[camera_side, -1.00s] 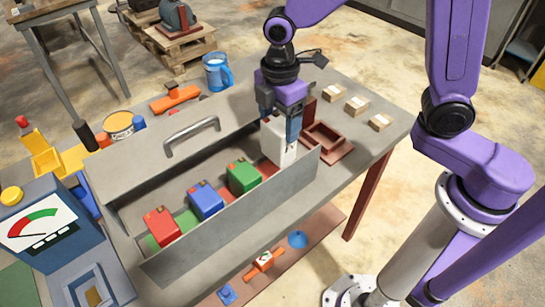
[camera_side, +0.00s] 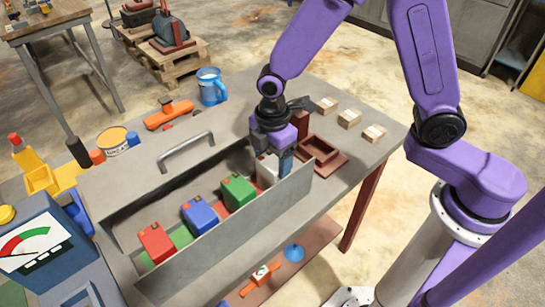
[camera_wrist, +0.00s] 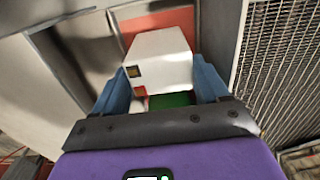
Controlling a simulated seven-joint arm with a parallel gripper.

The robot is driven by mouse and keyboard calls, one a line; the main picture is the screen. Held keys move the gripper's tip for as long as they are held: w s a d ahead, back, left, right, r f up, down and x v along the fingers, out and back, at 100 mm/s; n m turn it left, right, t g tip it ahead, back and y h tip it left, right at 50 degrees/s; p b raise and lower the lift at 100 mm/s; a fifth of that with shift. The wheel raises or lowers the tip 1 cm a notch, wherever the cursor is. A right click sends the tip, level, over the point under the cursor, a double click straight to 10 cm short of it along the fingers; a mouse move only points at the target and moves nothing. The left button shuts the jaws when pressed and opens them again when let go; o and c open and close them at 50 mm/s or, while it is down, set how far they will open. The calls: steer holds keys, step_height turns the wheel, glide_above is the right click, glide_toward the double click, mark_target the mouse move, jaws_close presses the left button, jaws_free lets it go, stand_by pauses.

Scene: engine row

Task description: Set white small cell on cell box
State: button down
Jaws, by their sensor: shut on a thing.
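The white small cell (camera_side: 265,170) is between my gripper's fingers (camera_side: 277,168), low inside the right end of the long grey box (camera_side: 225,237). The front wall hides its lower part, so I cannot tell if it touches the floor. In the wrist view, my blue fingers (camera_wrist: 161,85) are shut on both sides of the white cell (camera_wrist: 158,55), which has small dark and red marks. Red, blue and green cells (camera_side: 155,243) (camera_side: 200,216) (camera_side: 238,190) stand in a row to the left in the same box.
A dark red tray (camera_side: 320,155) lies right of the box, near several small wooden blocks (camera_side: 349,118). A handle (camera_side: 185,152) rises behind the box. A blue mug (camera_side: 211,86), orange tool (camera_side: 168,114) and gauge unit (camera_side: 38,250) stand farther left.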

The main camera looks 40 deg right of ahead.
jaws_free()
steer(key=shift+f, duration=0.15)
step_height(320, 180, up, 12)
steer(key=s+d+m, duration=0.1)
steer(key=s+d, duration=0.3)
steer(key=s, duration=0.3)
steer(key=s+d+m, duration=0.2)
steer(key=s+d, duration=0.3)
steer(key=s, duration=0.1)
steer(key=s+d+m, duration=0.2)
steer(key=s+d, duration=0.3)
steer(key=s, duration=0.2)
steer(key=shift+s+f, duration=0.2)
steer(key=shift+s, duration=0.15)
